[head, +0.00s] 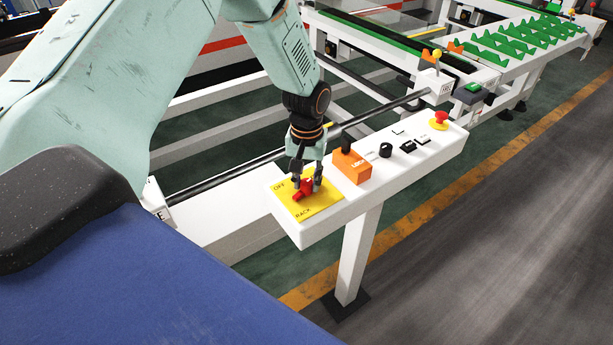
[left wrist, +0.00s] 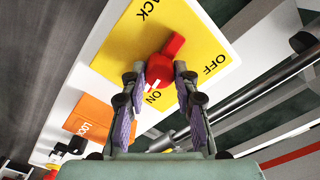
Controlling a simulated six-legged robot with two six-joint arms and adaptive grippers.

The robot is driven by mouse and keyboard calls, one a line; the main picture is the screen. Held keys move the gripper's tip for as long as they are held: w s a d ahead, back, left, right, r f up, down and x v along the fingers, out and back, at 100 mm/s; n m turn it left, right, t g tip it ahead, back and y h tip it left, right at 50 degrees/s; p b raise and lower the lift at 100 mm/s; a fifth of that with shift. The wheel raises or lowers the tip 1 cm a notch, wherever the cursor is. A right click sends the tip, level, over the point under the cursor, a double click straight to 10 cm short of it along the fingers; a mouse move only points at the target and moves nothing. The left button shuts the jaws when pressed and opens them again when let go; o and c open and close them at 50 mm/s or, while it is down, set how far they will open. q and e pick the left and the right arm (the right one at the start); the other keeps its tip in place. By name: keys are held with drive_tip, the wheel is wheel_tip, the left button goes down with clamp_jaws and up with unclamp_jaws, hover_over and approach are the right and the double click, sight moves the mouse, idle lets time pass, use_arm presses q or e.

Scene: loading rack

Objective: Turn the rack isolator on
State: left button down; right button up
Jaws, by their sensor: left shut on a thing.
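The rack isolator is a red rotary handle (head: 303,190) on a yellow plate (head: 325,205) marked OFF and RACK, at the near end of the white control panel. My left gripper (head: 306,181) reaches down over it and is shut on the handle. In the left wrist view the red handle (left wrist: 167,55) sits between the two fingers of the left gripper (left wrist: 160,82). It lies at a slant across the yellow plate (left wrist: 125,45). One end, with a white mark, is near the word ON; OFF is off to the right. My right gripper is not in view.
An orange LOCK box (head: 353,168) stands beside the yellow plate, also in the left wrist view (left wrist: 92,115). Black switches and a red mushroom button (head: 439,119) are further along the panel. A black bar (head: 375,116) runs behind. Open floor lies right.

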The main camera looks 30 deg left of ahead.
sight(307, 181)
use_arm(q)
drive_tip(key=shift+s+f+m, duration=0.1)
drive_tip(key=shift+m, duration=0.7)
drive_tip(key=c, duration=1.4)
unclamp_jaws()
drive_tip(key=o, duration=0.4)
wheel_tip(307, 181, up, 12)
